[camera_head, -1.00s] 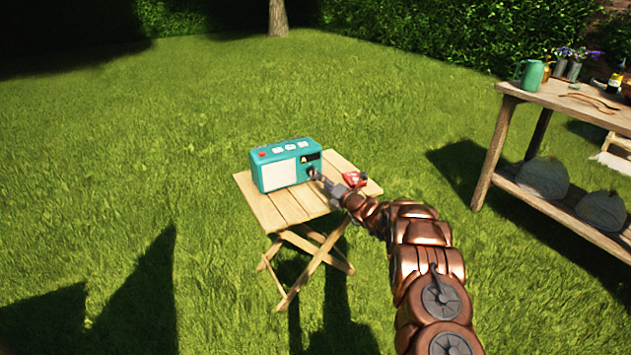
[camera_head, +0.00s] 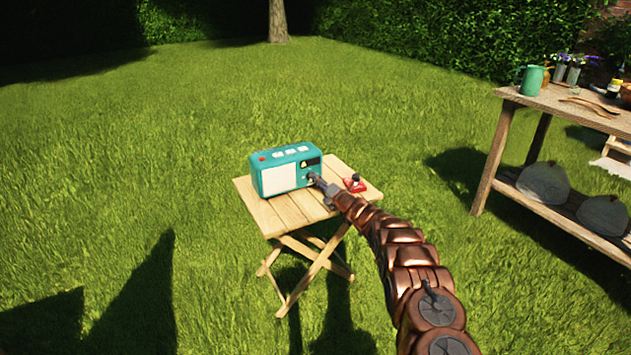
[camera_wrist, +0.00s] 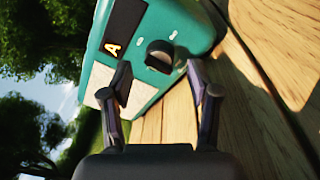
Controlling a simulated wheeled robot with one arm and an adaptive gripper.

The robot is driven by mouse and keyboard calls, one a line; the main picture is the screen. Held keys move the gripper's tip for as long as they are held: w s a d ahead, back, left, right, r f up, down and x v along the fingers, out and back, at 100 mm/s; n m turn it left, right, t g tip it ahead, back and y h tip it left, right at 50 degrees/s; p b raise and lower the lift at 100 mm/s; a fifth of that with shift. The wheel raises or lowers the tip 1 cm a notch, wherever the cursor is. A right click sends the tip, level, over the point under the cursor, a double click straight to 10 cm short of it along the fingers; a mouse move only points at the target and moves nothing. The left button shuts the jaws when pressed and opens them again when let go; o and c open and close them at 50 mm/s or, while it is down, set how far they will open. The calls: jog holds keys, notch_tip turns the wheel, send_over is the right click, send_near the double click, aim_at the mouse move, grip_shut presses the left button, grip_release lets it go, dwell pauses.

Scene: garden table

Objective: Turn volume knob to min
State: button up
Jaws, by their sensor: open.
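A teal radio (camera_head: 287,170) stands on a small folding wooden table (camera_head: 285,213). It has a pale front panel, light buttons and a red button on top, and a dark display at its right. In the wrist view the radio (camera_wrist: 187,28) appears turned on its side, with its black round volume knob (camera_wrist: 159,56) below the display. My gripper (camera_head: 315,180) is at the lower right of the radio's front. In the wrist view my gripper (camera_wrist: 160,80) is open, its two fingers on either side of the knob and a little short of it. Contact with the knob is not visible.
A small red object (camera_head: 354,184) lies on the table right of my gripper. A wooden workbench (camera_head: 540,98) with a green watering can (camera_head: 531,80) and pots stands at the right. Open grass surrounds the small table.

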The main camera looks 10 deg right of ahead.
jog(key=shift+x, duration=0.85)
jog(key=shift+w+a+b, duration=0.25)
jog(key=shift+w+b, duration=0.05)
jog(key=shift+b, duration=0.05)
jog(key=shift+w, duration=0.1)
jog(key=shift+c, duration=0.2)
jog(key=c, duration=1.1)
